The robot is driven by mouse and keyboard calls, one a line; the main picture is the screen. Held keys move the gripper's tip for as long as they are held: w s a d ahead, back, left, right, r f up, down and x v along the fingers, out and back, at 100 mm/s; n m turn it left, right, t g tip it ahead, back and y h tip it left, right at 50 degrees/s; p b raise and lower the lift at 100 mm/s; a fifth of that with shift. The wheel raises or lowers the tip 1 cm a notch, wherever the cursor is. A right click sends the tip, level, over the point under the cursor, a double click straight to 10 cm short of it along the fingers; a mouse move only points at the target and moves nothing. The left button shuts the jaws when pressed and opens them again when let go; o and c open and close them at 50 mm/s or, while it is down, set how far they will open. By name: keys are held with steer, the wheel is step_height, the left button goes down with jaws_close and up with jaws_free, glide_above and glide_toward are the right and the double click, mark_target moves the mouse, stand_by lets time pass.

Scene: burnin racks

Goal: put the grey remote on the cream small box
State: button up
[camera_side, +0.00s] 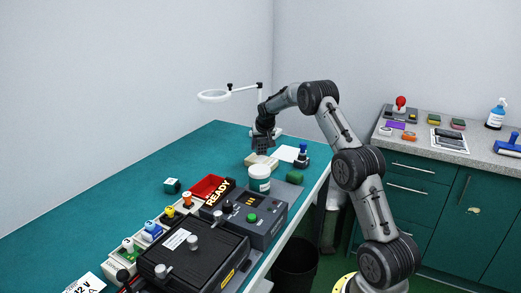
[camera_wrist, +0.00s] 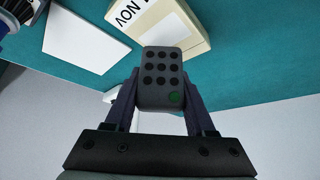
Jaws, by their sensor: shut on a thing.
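My gripper (camera_side: 263,144) hangs over the far part of the teal bench in the side view. In the wrist view my gripper (camera_wrist: 161,92) is shut on the grey remote (camera_wrist: 161,65), which has rows of dark buttons and one green button. The cream small box (camera_wrist: 172,22) shows just beyond the remote, with a white label reading "NOV"; the remote's far end overlaps its edge in the picture. I cannot tell the gap between remote and box.
A white sheet (camera_side: 287,154) and a dark blue-topped item (camera_side: 302,157) lie to the right. A ring lamp (camera_side: 213,96) stands behind. Black equipment (camera_side: 190,260) fills the near bench; the left bench is mostly clear.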

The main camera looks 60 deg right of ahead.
steer(key=shift+f, duration=0.85)
steer(key=shift+f, duration=0.2)
steer(key=o, duration=1.3)
steer(key=shift+o, duration=0.2)
steer(key=shift+r, duration=0.1)
